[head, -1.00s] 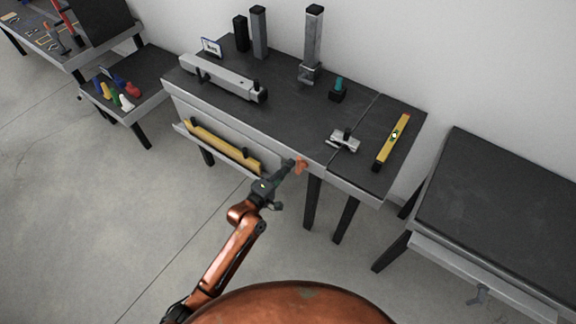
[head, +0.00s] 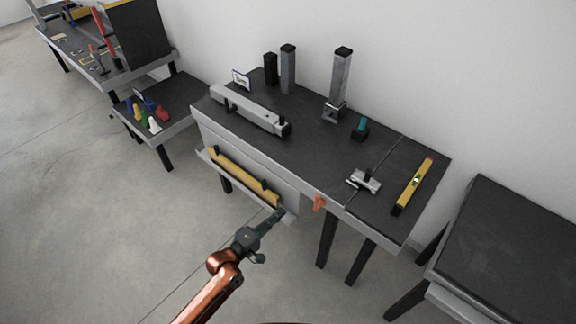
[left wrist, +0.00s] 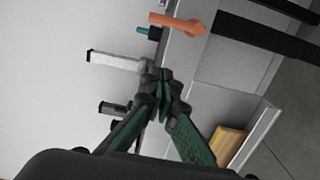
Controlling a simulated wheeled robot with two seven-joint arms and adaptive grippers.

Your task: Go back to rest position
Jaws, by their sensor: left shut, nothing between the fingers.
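My left gripper (head: 279,213) is shut and empty in the head view, in front of the workbench's front edge, near the right end of the front shelf. Its closed green-grey fingers also show in the left wrist view (left wrist: 163,78). The orange handle (head: 319,203) on the bench front is to the right of the fingertips and apart from them. It also shows above the fingers in the left wrist view (left wrist: 178,22). My right gripper is not in view.
The dark workbench (head: 310,160) carries a grey beam (head: 248,108), upright posts, a clamp and a yellow level (head: 413,187). A yellow bar (head: 243,175) lies on the front shelf. Another table (head: 510,245) stands right.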

